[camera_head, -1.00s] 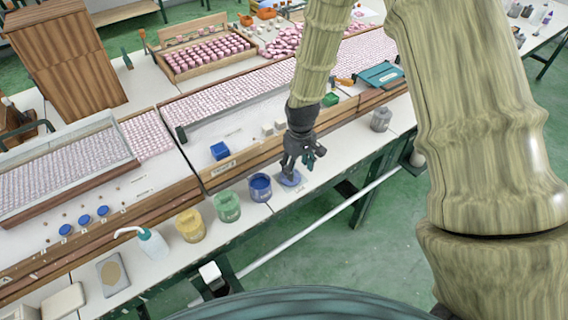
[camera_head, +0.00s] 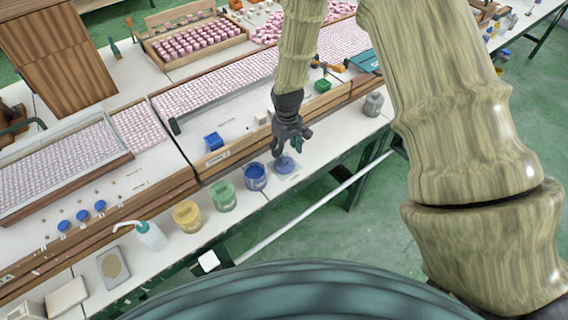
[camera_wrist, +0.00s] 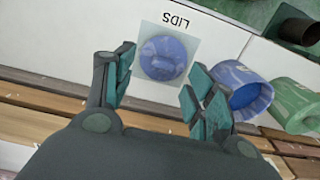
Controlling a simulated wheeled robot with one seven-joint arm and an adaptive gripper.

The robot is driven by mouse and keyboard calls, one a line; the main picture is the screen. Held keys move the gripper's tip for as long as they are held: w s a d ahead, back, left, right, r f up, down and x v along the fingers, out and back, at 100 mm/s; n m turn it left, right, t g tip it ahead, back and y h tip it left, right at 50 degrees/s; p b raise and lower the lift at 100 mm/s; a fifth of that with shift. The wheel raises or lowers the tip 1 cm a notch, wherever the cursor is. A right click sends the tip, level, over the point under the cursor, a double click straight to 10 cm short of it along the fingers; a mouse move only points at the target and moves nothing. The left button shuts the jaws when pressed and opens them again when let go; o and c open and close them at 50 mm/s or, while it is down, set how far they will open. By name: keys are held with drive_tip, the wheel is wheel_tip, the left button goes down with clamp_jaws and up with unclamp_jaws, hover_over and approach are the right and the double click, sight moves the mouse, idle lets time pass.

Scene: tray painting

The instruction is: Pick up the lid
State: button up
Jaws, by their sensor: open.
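A round blue lid (camera_head: 285,165) lies on a pale square marked "LIDS" on the white bench, right of the blue pot. It shows in the wrist view (camera_wrist: 163,58) just beyond and between my fingertips. My gripper (camera_head: 287,148) hangs pointing down above and slightly behind the lid. In the wrist view my gripper (camera_wrist: 160,80) is open with teal pads apart and nothing between them. The lid looks apart from the fingers.
The blue pot (camera_head: 256,176) stands close left of the lid, with a green pot (camera_head: 222,196) and a yellow pot (camera_head: 188,217) further left. A wooden ledge (camera_head: 232,152) runs behind. A grey container (camera_head: 373,104) stands to the right. The bench's front edge is near.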

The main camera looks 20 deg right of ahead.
drive_tip(key=shift+a+f+p, duration=0.2)
drive_tip(key=shift+f+p, duration=0.25)
drive_tip(key=shift+f, duration=0.25)
drive_tip(key=shift+a+f+p, duration=0.2)
drive_tip(key=shift+f+p, duration=0.25)
drive_tip(key=shift+f, duration=0.2)
drive_tip(key=shift+w+f, duration=0.1)
drive_tip(key=shift+f, duration=1.05)
drive_tip(key=c, duration=0.9)
